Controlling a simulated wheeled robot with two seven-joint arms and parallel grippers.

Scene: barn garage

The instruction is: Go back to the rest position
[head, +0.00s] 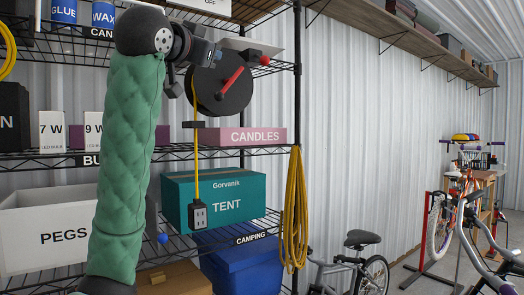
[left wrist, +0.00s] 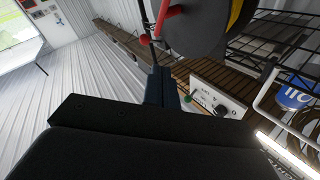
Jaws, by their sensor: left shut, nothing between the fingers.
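My left arm, in a green padded sleeve, rises at the left of the head view. Its gripper (head: 205,52) is at the upper middle, shut and empty, in front of the upper part of a black cord reel (head: 222,98) with a red crank handle. In the left wrist view, the blue-grey fingers of my left gripper (left wrist: 168,92) are close together below the reel (left wrist: 200,25). I cannot tell whether they touch it. A red-tipped lever (head: 264,60) shows just right of the gripper. My right gripper is not in view.
A wire shelf rack holds a pegs box (head: 62,236), a candles box (head: 242,136) and a teal tent box (head: 228,190). A yellow cord with an outlet box (head: 198,216) hangs from the reel. A coiled yellow cord (head: 295,210) hangs at the rack's edge. Bikes stand right.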

